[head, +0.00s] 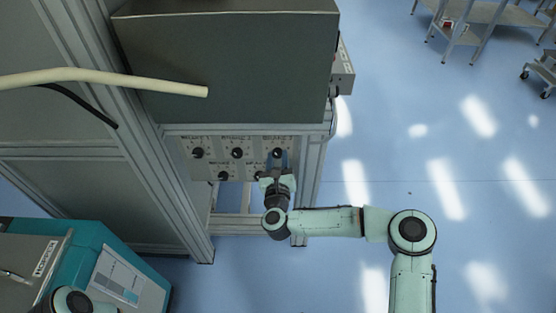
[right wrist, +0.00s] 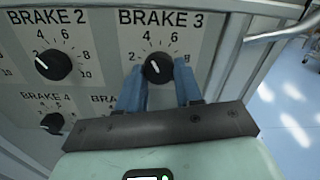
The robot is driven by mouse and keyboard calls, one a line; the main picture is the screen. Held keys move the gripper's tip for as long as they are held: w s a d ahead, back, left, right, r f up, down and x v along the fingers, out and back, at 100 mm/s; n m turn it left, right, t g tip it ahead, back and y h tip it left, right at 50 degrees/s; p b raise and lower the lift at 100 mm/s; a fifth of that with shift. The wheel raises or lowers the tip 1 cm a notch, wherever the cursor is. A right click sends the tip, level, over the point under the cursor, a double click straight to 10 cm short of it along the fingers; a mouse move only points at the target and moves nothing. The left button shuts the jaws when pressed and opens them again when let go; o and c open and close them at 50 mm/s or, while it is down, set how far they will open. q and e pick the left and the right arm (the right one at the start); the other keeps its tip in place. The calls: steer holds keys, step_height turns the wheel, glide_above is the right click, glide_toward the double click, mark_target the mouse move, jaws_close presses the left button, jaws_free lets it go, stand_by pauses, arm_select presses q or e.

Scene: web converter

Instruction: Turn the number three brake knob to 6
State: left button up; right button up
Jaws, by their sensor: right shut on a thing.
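The number three brake knob (right wrist: 158,67) is a round black knob with a white pointer line, under the label "BRAKE 3". Its line slants up and left, roughly toward the 4; the exact reading is hard to tell. In the head view the knob (head: 277,153) is at the upper right of the panel. My right gripper (right wrist: 159,74) has its two blue fingers on either side of the knob and is shut on it. It also shows in the head view (head: 277,162), reaching up to the panel. My left gripper is out of view.
The brake 2 knob (right wrist: 54,65) is just left, and the brake 4 knob (right wrist: 52,123) is below it. A dark metal box (head: 230,65) overhangs the panel. A frame post (head: 309,180) stands close on the right. The blue floor (head: 400,170) beyond is open.

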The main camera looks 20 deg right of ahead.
steer(key=m, duration=0.2)
steer(key=shift+f+m, duration=0.1)
steer(key=shift+m, duration=0.3)
steer(key=m+b, duration=0.1)
steer(key=m, duration=0.3)
steer(key=shift+a, duration=0.1)
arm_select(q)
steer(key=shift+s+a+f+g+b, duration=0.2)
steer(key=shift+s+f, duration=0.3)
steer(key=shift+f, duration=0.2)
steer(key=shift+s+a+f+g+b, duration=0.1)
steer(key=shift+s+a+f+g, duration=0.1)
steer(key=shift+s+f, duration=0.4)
arm_select(e)
steer(key=shift+m, duration=1.9)
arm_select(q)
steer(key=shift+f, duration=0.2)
arm_select(e)
steer(key=o, duration=1)
steer(key=shift+o, duration=0.2)
